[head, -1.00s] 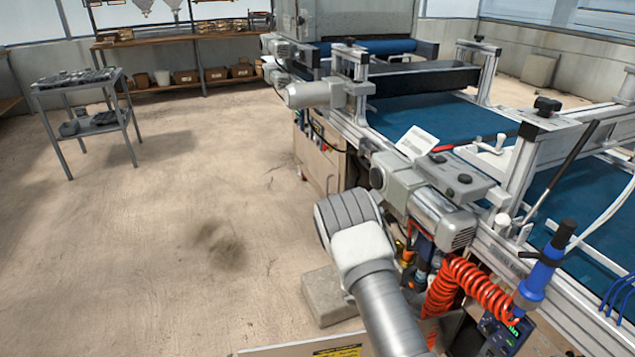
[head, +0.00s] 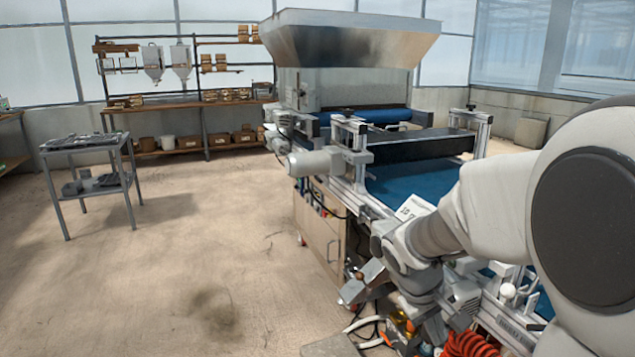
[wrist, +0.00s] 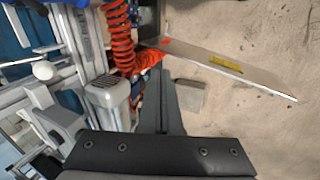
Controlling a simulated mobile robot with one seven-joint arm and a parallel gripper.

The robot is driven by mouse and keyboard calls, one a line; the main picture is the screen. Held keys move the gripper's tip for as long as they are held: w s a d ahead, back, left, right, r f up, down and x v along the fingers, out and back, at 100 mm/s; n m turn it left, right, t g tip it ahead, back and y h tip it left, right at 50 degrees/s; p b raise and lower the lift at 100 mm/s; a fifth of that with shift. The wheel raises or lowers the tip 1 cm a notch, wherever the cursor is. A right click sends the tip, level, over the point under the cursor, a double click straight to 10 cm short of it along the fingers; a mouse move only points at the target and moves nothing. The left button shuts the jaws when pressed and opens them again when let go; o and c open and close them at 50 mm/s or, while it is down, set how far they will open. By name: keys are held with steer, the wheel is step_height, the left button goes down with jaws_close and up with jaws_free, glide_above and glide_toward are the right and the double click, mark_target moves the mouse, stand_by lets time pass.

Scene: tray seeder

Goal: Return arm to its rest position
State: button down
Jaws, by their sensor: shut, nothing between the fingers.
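My arm (head: 470,215) reaches in from the right of the head view, bent, with its large joint close to the camera. My gripper (head: 355,285) hangs at the arm's far end, beside the near side of the seeder machine (head: 335,205). In the wrist view the gripper's dark fingers (wrist: 163,85) are together with nothing between them. They point down past the machine's side, over the floor. I cannot tell from the head view whether the gripper touches the machine. The arm hides much of the machine's right part.
A red coiled hose (wrist: 122,40) and a grey motor (wrist: 107,93) are close to the gripper. A concrete block (wrist: 190,96) and a board with a yellow label (wrist: 250,80) are below. A grey trolley (head: 90,165) stands left. The floor (head: 190,260) between is clear.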

steer(key=s+a+r+m+t+y, duration=0.2)
steer(key=s+a+r, duration=0.25)
steer(key=s, duration=0.35)
steer(key=s+a+r+m+t+y, duration=0.1)
steer(key=s+a+r+t+y, duration=0.15)
steer(key=s+r, duration=0.5)
step_height(320, 180, up, 19)
steer(key=s+p, duration=0.1)
steer(key=p, duration=1.9)
steer(key=shift+s+f+g, duration=0.15)
steer(key=shift+s+g, duration=0.05)
steer(key=shift+g, duration=0.15)
steer(key=shift+s+a+f, duration=0.1)
steer(key=shift+s, duration=0.05)
